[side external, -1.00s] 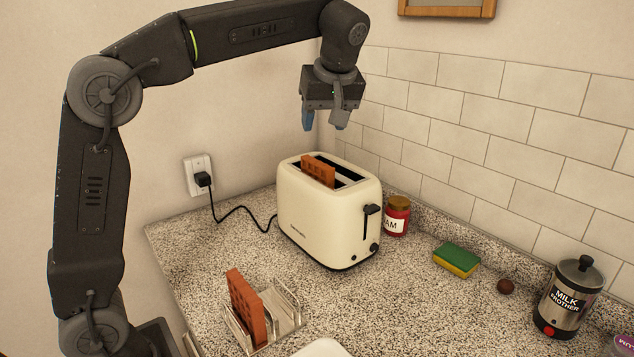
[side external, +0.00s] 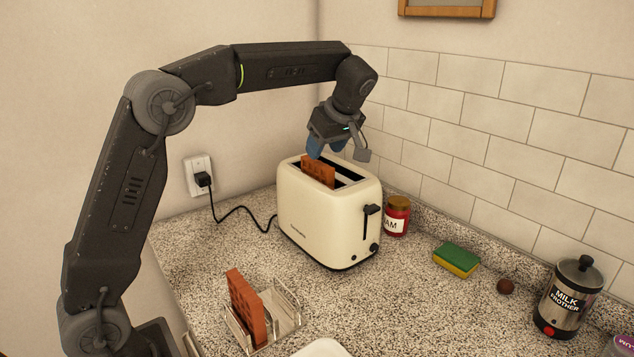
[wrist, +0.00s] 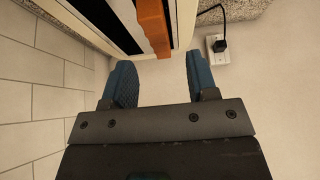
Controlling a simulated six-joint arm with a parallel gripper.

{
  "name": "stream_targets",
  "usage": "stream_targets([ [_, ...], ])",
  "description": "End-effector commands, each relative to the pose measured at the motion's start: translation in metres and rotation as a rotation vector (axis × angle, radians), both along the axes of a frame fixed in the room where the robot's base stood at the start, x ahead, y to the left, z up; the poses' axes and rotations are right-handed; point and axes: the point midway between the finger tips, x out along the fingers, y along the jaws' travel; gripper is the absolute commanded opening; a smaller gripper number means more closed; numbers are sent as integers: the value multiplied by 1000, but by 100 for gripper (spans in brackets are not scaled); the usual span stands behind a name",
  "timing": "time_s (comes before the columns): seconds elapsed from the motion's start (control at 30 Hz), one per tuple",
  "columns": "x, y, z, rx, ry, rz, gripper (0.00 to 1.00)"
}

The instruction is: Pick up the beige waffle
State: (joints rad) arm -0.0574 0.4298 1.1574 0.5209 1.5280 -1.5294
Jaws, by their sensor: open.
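One orange-brown waffle (side external: 318,171) stands upright in a slot of the cream toaster (side external: 328,219), its top edge sticking out. A second orange-brown waffle (side external: 246,308) stands in a clear rack (side external: 287,304) on the counter. Neither looks clearly beige. My gripper (side external: 328,150) is open and empty, just above and behind the toaster's top. In the wrist view, my gripper (wrist: 157,84) has its blue fingers apart, with the toaster waffle (wrist: 154,25) ahead of and roughly between them, not touching. The toaster's edge (wrist: 185,22) also shows there.
A jam jar (side external: 397,216), a green-yellow sponge (side external: 457,260), a small brown ball (side external: 506,286) and a milk frother (side external: 569,298) stand right of the toaster. The tiled wall (side external: 470,130) runs close behind. A plugged-in cord (side external: 236,217) lies at the toaster's left.

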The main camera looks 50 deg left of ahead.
Motion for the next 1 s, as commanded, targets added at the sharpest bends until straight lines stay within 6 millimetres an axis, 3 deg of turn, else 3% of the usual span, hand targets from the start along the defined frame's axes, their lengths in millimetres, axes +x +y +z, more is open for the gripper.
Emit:
stream_targets([
  [0.4,1,25,-42,-2,1,3,53],
  [1.0,1,27,-47,-2,0,0,53],
])
